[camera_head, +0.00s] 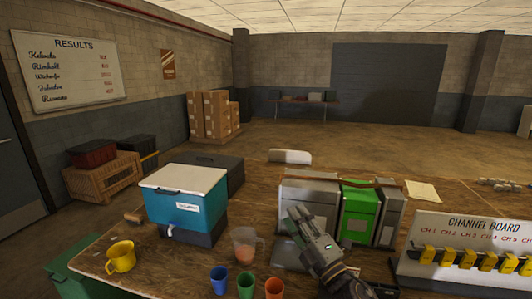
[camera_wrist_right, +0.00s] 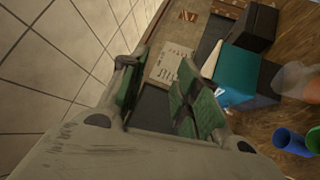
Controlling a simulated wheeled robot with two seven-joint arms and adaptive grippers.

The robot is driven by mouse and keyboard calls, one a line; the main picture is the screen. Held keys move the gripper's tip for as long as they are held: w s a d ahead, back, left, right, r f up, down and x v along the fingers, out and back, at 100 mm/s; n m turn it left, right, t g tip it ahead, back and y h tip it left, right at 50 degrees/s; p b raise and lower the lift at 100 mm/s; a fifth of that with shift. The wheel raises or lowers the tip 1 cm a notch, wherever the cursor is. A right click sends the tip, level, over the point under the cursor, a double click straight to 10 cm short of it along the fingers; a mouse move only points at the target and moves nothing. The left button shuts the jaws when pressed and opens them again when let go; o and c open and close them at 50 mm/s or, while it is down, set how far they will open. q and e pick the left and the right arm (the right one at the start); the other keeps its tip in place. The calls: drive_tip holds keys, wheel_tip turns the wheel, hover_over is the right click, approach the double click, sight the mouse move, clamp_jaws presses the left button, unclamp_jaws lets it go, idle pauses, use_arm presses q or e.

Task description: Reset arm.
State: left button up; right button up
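My right gripper (camera_head: 298,214) is raised over the right half of the wooden table, in front of a grey metal case (camera_head: 308,190) in the head view. In the right wrist view, the two green-padded fingers of this gripper (camera_wrist_right: 160,88) stand apart with nothing between them, so it is open and empty. The far wall and its white board (camera_wrist_right: 170,62) show through and beyond the gap. My left gripper is in neither view.
On the table (camera_head: 180,272) stand a teal cooler (camera_head: 172,208), a yellow mug (camera_head: 121,257), a clear pitcher (camera_head: 245,247), and blue (camera_head: 219,280), green (camera_head: 245,285) and orange (camera_head: 273,288) cups. A green-fronted unit (camera_head: 356,214) and the channel board (camera_head: 470,228) are at right.

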drive_tip(key=s+d+f+m+g+h, duration=0.2)
drive_tip(key=d+f+m+g+h, duration=0.1)
drive_tip(key=d+f+m+h, duration=0.35)
drive_tip(key=s+d+f+m+g+h, duration=0.2)
drive_tip(key=d+f+m+h, duration=0.25)
drive_tip(key=f+m, duration=0.45)
drive_tip(key=s+d+f+m+g+y, duration=0.1)
drive_tip(key=s+d+f+m+g, duration=0.15)
drive_tip(key=s+f+g, duration=0.45)
drive_tip(key=s+d+f+m+g, duration=0.1)
drive_tip(key=s+f+m+g, duration=0.25)
drive_tip(key=s+f, duration=0.75)
drive_tip(key=s+f+g+p, duration=0.1)
drive_tip(key=s+f+p, duration=0.15)
drive_tip(key=f, duration=1.15)
drive_tip(key=s+f+g+p, duration=0.1)
drive_tip(key=s+f, duration=0.3)
drive_tip(key=f, duration=1)
drive_tip(key=s+d+f+p, duration=0.1)
drive_tip(key=s+f, duration=0.7)
drive_tip(key=s, duration=0.2)
drive_tip(key=s+d+f+p, duration=0.1)
drive_tip(key=s+d+f, duration=0.1)
drive_tip(key=s+f, duration=0.7)
drive_tip(key=shift+s+d+n+g, duration=0.35)
drive_tip(key=shift+s+n, duration=0.1)
drive_tip(key=shift+s, duration=0.75)
